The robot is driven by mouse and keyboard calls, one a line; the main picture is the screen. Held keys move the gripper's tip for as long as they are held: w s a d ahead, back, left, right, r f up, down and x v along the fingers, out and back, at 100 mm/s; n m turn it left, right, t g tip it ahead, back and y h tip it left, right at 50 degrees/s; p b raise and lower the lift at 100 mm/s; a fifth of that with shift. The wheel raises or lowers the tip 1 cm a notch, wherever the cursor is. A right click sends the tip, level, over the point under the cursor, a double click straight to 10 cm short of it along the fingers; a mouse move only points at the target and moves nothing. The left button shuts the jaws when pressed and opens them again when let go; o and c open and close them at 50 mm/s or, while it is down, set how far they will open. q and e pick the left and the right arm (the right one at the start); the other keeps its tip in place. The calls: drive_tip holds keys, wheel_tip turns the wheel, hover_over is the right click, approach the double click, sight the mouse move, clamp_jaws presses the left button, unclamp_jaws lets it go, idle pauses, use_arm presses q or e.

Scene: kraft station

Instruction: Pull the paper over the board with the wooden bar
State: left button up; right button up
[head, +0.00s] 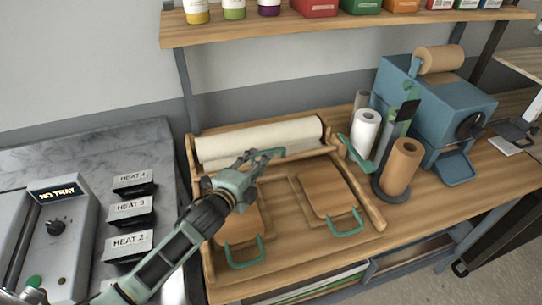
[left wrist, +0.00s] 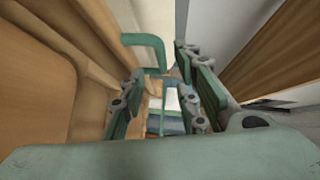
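A white paper roll (head: 260,140) lies across the back of a wooden frame. In front of it a pale wooden bar (head: 305,155) spans the frame. A green handle (head: 272,153) shows beside my left gripper (head: 258,160); a similar one (head: 357,155) is at the bar's right end. In the left wrist view, my left gripper (left wrist: 160,75) has its fingers spread, with a green handle (left wrist: 146,42) near the tips; contact cannot be told. Two brown boards (head: 325,190) with green front handles lie in the frame.
A blue machine (head: 440,105) with a brown roll stands at the right. Upright paper rolls (head: 403,165) stand beside the frame. Labelled black holders (head: 130,210) are at the left. A shelf (head: 350,25) with bottles and boxes hangs above.

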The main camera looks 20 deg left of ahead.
sight(270, 150)
use_arm(q)
drive_tip(key=shift+w+d+r+p, duration=0.1)
drive_tip(key=shift+w+p, duration=0.1)
drive_tip(key=shift+w, duration=0.35)
drive_tip(key=shift+w+d+r+p, duration=0.1)
drive_tip(key=shift+w+p, duration=0.1)
drive_tip(key=shift+w, duration=0.3)
drive_tip(key=x, duration=0.4)
drive_tip(key=shift+w+d+f+p, duration=0.1)
drive_tip(key=shift+w+f+p, duration=0.15)
drive_tip(key=shift+p, duration=0.1)
drive_tip(key=shift+w, duration=0.2)
use_arm(e)
drive_tip(key=shift+d+r, duration=0.55)
drive_tip(key=shift+r, duration=0.3)
use_arm(q)
drive_tip(key=shift+f, duration=0.1)
use_arm(e)
drive_tip(key=shift+w, duration=0.2)
use_arm(q)
drive_tip(key=c, duration=0.4)
clamp_jaws()
use_arm(e)
drive_tip(key=shift+w+a, duration=0.35)
